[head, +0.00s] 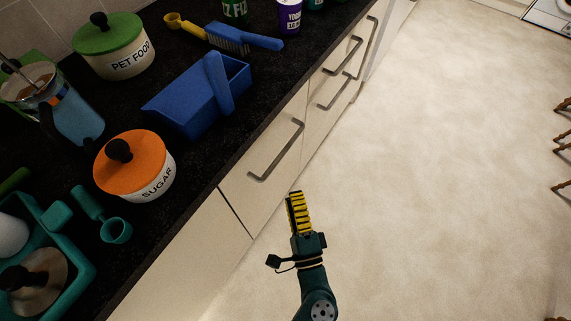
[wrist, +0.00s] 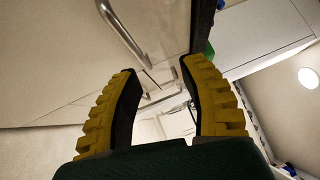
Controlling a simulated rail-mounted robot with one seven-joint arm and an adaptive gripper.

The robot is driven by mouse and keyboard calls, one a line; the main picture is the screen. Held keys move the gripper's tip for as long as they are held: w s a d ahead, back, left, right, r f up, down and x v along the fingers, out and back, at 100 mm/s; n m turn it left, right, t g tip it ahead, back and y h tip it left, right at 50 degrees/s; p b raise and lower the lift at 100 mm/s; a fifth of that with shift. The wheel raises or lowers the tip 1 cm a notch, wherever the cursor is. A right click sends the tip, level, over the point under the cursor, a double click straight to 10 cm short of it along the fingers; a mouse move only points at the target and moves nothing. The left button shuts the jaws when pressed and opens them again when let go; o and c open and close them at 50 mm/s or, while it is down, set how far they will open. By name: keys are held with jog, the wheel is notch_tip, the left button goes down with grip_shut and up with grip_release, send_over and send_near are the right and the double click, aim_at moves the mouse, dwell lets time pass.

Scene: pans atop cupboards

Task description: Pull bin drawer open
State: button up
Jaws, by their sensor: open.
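A cream drawer front (head: 258,190) with a long grey bar handle (head: 280,152) is the nearest handled front in the head view. I cannot tell for certain that it is the bin drawer; it looks closed. My gripper (head: 296,196), with yellow ribbed fingers, is below and to the right of this handle, apart from it. In the wrist view, my gripper (wrist: 159,66) is open with nothing between the fingers. A bar handle (wrist: 122,30) shows there beyond the left fingertip, up and to the left, also outside the fingers.
More drawers with bar handles (head: 342,56) run farther along the cupboards. The dark worktop (head: 220,158) above holds a blue dustpan (head: 190,112), an orange-lidded sugar pot (head: 150,180) and a pet food pot (head: 118,58).

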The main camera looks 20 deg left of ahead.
aim_at(282, 153)
notch_tip(282, 153, down, 6)
jog(key=s+r+b, duration=0.1)
jog(key=b, duration=0.1)
jog(key=x, duration=1.6)
jog(key=shift+w+d+f, duration=0.15)
jog(key=shift+w+d, duration=0.1)
jog(key=shift+d, duration=0.1)
jog(key=shift+c, duration=0.2)
grip_shut()
